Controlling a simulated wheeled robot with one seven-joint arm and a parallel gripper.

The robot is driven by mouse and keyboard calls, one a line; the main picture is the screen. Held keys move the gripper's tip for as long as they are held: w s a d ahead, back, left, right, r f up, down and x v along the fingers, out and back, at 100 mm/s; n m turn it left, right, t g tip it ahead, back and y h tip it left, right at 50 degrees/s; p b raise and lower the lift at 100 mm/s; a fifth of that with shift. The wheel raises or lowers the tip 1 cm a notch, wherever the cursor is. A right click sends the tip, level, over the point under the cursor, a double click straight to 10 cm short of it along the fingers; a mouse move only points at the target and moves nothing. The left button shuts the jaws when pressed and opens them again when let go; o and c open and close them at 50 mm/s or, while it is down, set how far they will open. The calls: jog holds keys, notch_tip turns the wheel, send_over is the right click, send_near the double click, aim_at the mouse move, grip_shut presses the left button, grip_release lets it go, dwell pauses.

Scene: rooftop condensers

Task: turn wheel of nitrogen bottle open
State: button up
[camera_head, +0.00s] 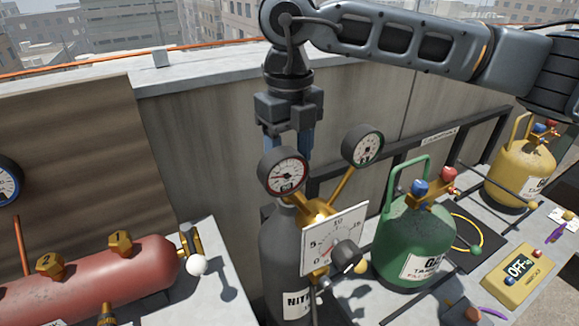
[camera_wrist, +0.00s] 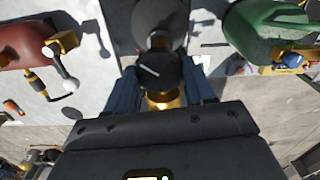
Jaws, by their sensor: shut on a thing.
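The nitrogen bottle (camera_head: 283,245) is a dark grey cylinder with a white "NITR…" label, standing upright left of the green cylinder. My gripper (camera_head: 300,150) points down over its top, with the blue fingers partly behind the gauges. In the wrist view the bottle's dark round wheel (camera_wrist: 158,72), with a white line on it, sits between the two blue fingers of my gripper (camera_wrist: 160,82). The fingers are shut on the wheel from both sides. In the head view the wheel is hidden behind the gauges.
Two round gauges (camera_head: 284,171) and a white scale plate (camera_head: 335,238) with a black knob (camera_head: 346,253) stand close to my fingers. A red tank (camera_head: 90,275) lies left; a green cylinder (camera_head: 412,240) stands right. A concrete wall (camera_head: 200,130) is behind.

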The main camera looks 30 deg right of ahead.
jog(key=n+b, duration=0.5)
jog(key=n, duration=0.1)
jog(key=shift+f, duration=0.15)
jog(key=n+b, duration=0.3)
jog(key=n, duration=0.3)
jog(key=shift+n, duration=0.4)
jog(key=n+b, duration=0.1)
jog(key=n, duration=0.5)
jog(key=shift+r, duration=0.2)
jog(key=n, duration=0.6)
jog(key=shift+n, duration=0.4)
jog(key=o, duration=1)
jog(key=shift+o, duration=0.2)
jog(key=shift+r, duration=3.9)
